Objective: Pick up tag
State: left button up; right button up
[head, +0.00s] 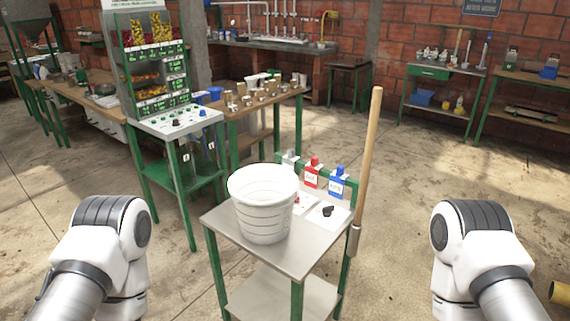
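A red tag-like piece (312,174) with a white label hangs on the green back rail of a small metal table (302,254). A blue one (338,183) with a white label hangs to its right. A greyish one (290,158) is to the left, partly hidden by the bucket. Which of these is the tag I cannot tell; the label writing is too small to read. My two white arms show at the lower left and lower right, apart from the table. Neither gripper's fingers show.
A white ribbed bucket (264,208) stands on the small table. White cards with a small black piece (327,211) lie beside it. A wooden-handled tool (367,160) stands upright at the table's right edge. A control panel (178,122) stands behind left.

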aim_at(289, 160)
jog(key=z, duration=1.85)
jog(key=u, duration=1.85)
jog(key=i+j+z, duration=0.15)
jog(key=z, duration=0.3)
jog(key=i+j+z, duration=0.1)
jog(key=j+z, duration=0.2)
jog(key=z, duration=0.15)
jog(key=j+z, duration=0.3)
jog(key=z, duration=0.15)
jog(key=i, duration=0.05)
